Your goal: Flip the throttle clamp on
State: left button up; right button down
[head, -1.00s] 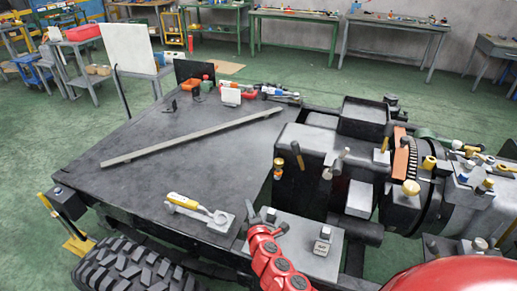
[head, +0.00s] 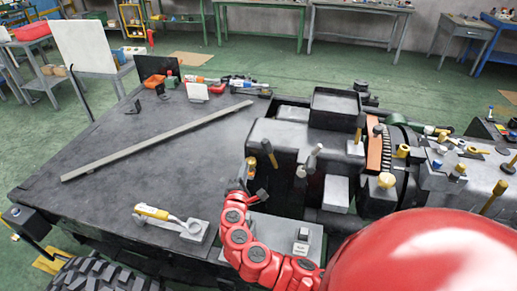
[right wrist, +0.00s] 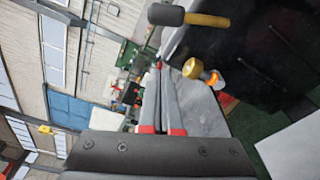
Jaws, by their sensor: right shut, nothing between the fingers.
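I cannot tell for certain which fitting is the throttle clamp. A yellow knob with an orange part (right wrist: 194,68) lies just beyond my fingertips there. My left gripper is not in view.
A yellow-handled tool with a white ring (head: 165,216) lies on a grey plate at the deck's front edge. A long bar (head: 150,143) crosses the dark deck (head: 110,190). Several levers and knobs crowd the engine top. The deck left of my gripper is mostly clear.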

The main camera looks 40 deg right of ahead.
aim_at(271, 154)
jog(key=p+x, duration=0.1)
jog(key=x, duration=0.9)
jog(key=shift+s+p, duration=0.1)
jog(key=shift+p, duration=0.25)
jog(key=shift+d+r+p, duration=0.15)
jog(key=shift+d+p, duration=0.15)
jog(key=s+p, duration=0.1)
jog(key=s+d+r, duration=0.1)
jog(key=s, duration=0.1)
jog(key=shift+d+p, duration=0.15)
jog(key=shift+p, duration=0.25)
jog(key=shift+s+d, duration=0.1)
